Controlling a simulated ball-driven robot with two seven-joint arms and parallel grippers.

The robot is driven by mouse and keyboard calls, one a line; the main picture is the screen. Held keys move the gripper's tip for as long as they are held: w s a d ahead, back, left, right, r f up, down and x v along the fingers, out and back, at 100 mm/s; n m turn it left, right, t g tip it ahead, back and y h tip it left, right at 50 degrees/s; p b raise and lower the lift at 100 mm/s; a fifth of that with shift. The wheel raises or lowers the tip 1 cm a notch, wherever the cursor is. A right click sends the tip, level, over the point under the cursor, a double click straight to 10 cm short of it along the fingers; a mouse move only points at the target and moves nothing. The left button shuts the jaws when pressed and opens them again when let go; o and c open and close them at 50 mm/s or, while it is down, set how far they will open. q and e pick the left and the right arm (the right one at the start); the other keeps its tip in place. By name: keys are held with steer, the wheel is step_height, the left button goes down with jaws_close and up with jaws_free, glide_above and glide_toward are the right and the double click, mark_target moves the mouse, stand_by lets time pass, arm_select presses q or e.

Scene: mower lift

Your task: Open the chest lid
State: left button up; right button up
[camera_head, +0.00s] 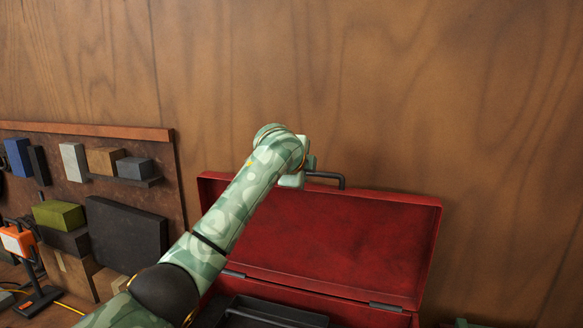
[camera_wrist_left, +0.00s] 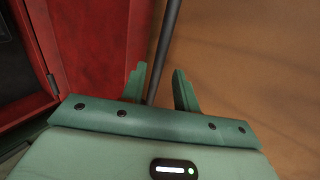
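The red chest's lid (camera_head: 340,240) stands raised, leaning back toward the wooden wall, with its inner side facing me. Its dark handle (camera_head: 335,177) is at the top edge, and in the left wrist view the dark bar (camera_wrist_left: 164,45) runs between my fingers. My left gripper (camera_head: 299,174) is at the handle, mostly hidden by my own wrist. In the left wrist view my left gripper (camera_wrist_left: 160,76) is open, with one finger close beside the bar and a gap to the other.
A dark tray (camera_head: 270,312) sits in the chest. Left of it are a dark panel (camera_head: 126,235), cardboard boxes (camera_head: 70,272), a green block (camera_head: 59,215) and an orange work lamp (camera_head: 17,240). A wall board (camera_head: 85,131) holds several blocks. The wall right of the lid is bare.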

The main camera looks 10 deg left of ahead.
arm_select(q)
steer(key=b+v, duration=0.2)
steer(key=v, duration=0.9)
steer(key=shift+b, duration=0.3)
steer(key=shift+a+f, duration=0.1)
steer(key=shift+a, duration=0.05)
